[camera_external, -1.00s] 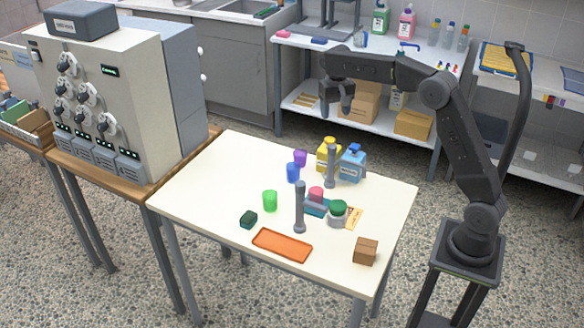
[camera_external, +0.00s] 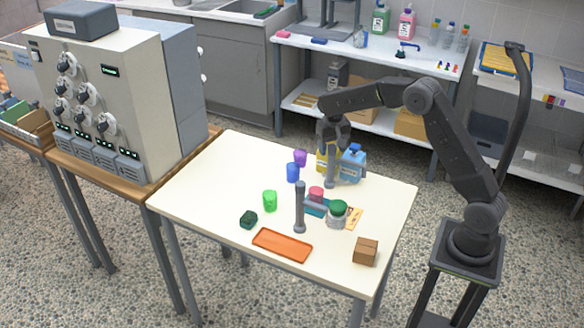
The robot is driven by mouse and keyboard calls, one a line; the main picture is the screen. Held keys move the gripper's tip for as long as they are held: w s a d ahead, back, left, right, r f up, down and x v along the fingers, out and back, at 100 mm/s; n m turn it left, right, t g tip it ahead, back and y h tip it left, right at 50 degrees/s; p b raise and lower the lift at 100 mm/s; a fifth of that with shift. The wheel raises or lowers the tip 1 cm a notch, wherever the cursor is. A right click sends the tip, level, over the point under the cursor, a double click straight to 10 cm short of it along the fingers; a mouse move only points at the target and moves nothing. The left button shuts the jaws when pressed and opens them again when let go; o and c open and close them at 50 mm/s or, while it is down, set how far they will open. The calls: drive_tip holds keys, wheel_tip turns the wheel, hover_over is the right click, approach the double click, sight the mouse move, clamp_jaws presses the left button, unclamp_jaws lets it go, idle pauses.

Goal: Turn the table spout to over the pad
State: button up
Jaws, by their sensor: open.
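Two grey upright posts stand on the white table (camera_external: 215,185): a front post (camera_external: 299,210) and a rear post (camera_external: 330,172). I cannot tell for certain which is the table spout or which way a spout points. The pad is also uncertain; a teal flat item (camera_external: 316,208) lies between the posts with a pink piece (camera_external: 316,193) on it, and a dark green block (camera_external: 248,219) sits at the front left. Contact with the post cannot be told.
A blue bottle (camera_external: 352,164) stands right of the rear post. Purple (camera_external: 300,158), blue (camera_external: 292,172) and green (camera_external: 270,201) cups stand to the left. A green-lidded jar (camera_external: 337,215), orange tray (camera_external: 282,245) and brown box (camera_external: 365,251) are in front. The table's left side is clear.

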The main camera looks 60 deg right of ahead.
drive_tip(key=shift+f, duration=0.15)
drive_tip(key=shift+c, duration=0.3)
clamp_jaws()
